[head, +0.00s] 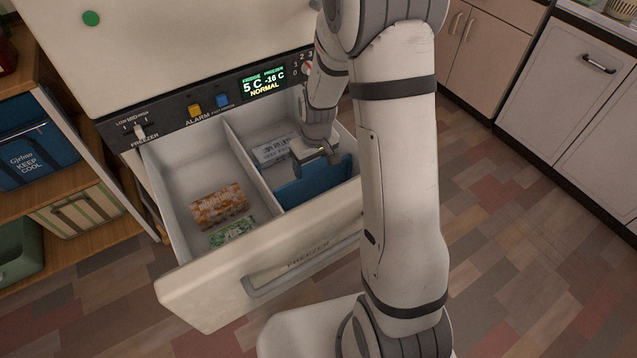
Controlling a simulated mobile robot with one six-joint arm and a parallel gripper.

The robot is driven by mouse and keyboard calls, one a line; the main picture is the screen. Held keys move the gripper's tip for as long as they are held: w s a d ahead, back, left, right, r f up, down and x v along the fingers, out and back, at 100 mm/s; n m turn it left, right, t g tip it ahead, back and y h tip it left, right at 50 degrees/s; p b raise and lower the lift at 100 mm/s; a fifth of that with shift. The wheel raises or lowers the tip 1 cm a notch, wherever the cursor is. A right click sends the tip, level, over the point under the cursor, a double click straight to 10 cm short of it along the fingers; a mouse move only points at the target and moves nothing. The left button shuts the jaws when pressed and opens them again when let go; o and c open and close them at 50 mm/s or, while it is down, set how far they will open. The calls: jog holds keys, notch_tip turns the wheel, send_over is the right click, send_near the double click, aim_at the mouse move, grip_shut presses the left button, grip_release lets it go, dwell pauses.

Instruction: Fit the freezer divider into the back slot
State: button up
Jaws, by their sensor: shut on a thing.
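The freezer divider (307,189) is a flat blue panel. It stands roughly upright in the right half of the open freezer drawer (215,290), nearer the drawer's front than its back. My gripper (326,156) is shut on its top edge, towards the right. The divider runs across the right compartment, and its lower edge and right end are not clear to me. The back slot cannot be made out in this view. I cannot tell whether the divider touches the drawer floor.
A white wall (248,165) splits the drawer front to back. A pale labelled pack (275,150) lies behind the divider. A brown food pack (219,206) and a green pack (233,231) lie in the left compartment. The control panel (215,99) overhangs the drawer's back.

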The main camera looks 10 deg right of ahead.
jog(key=c, duration=0.4)
